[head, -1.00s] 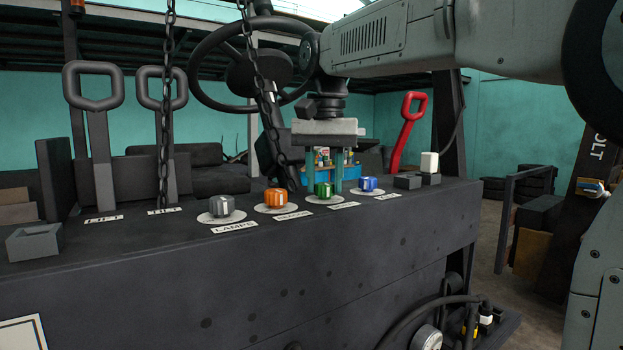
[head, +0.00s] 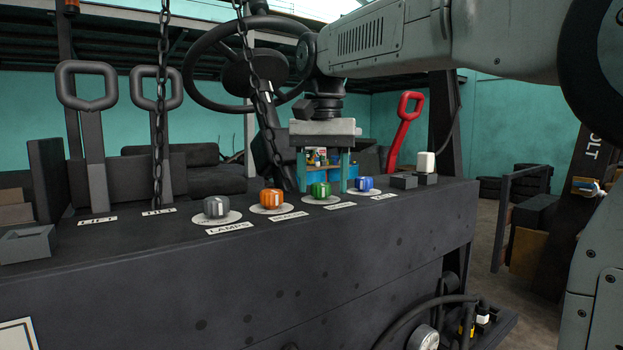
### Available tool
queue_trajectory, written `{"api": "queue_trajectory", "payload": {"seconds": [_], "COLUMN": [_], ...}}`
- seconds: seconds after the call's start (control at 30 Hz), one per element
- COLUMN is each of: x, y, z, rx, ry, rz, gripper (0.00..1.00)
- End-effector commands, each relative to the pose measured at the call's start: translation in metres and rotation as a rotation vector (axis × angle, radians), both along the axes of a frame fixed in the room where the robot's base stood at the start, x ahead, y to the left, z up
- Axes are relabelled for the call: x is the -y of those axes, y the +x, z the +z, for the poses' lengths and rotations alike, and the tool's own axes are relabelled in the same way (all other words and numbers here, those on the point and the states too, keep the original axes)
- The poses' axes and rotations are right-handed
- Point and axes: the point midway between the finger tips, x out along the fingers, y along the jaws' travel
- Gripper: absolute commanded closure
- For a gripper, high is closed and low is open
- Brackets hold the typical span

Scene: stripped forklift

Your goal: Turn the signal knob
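Four dial knobs stand in a row on the dark console top: a grey knob (head: 216,206) by a label reading LAMPS, an orange knob (head: 271,199), a green knob (head: 320,190) and a blue knob (head: 364,184). The labels by the last three are too small to read, so I cannot tell which is the signal knob. My gripper (head: 322,186) points down with its two teal fingers apart and empty. One fingertip shows on each side of the green knob; whether they are level with it or behind it is unclear.
Two dark loop-handled levers (head: 87,125) stand at the left, with a hanging chain (head: 160,120) before one. A steering wheel (head: 240,70) is behind the console. A red lever (head: 405,130) and a white-capped switch (head: 426,162) stand to the right of the knobs.

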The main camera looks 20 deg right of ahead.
Motion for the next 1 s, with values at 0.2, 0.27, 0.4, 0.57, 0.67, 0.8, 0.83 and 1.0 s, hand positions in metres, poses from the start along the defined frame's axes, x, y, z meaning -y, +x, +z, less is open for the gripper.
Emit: {"api": "queue_trajectory", "payload": {"seconds": [0.2,0.27,0.4,0.57,0.67,0.8,0.83,1.0], "x": [-0.002,-0.002,-0.002,-0.001,0.0,0.0,0.0,0.0], "y": [0.0,0.0,-0.001,-0.003,-0.004,-0.004,-0.004,-0.004], "z": [0.011,0.02,0.045,0.068,0.075,0.078,0.078,0.078], "rx": [0.002,0.003,0.003,0.001,0.0,0.0,-0.001,0.0], "ry": [0.001,0.001,0.001,0.0,0.0,0.0,0.001,0.0], "rz": [0.002,0.003,0.003,0.001,-0.001,-0.001,-0.001,0.0], "gripper": [0.44,0.44,0.44,0.44,0.44,0.44,0.44,0.44]}}
